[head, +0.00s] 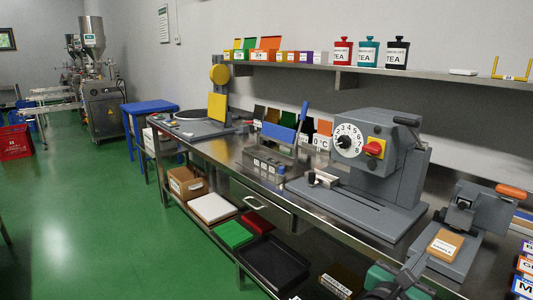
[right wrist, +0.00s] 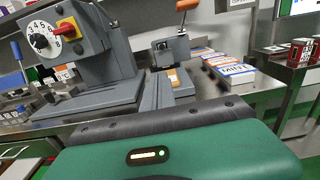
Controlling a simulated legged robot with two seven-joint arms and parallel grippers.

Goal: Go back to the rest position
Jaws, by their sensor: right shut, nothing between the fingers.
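My right gripper (head: 416,266) shows at the bottom right of the head view, with green and grey casing. Its fingers are shut and hold nothing. It is in front of the table edge, near the small grey press. My left gripper is in neither view.
The steel table (head: 215,148) runs along the wall. On it stand the grey dial machine (head: 380,150), the small press (head: 462,225) with an orange handle, and a blue-handled sealer (head: 275,160). Labelled boxes (right wrist: 232,72) lie beyond the press. Open green floor (head: 90,220) lies left.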

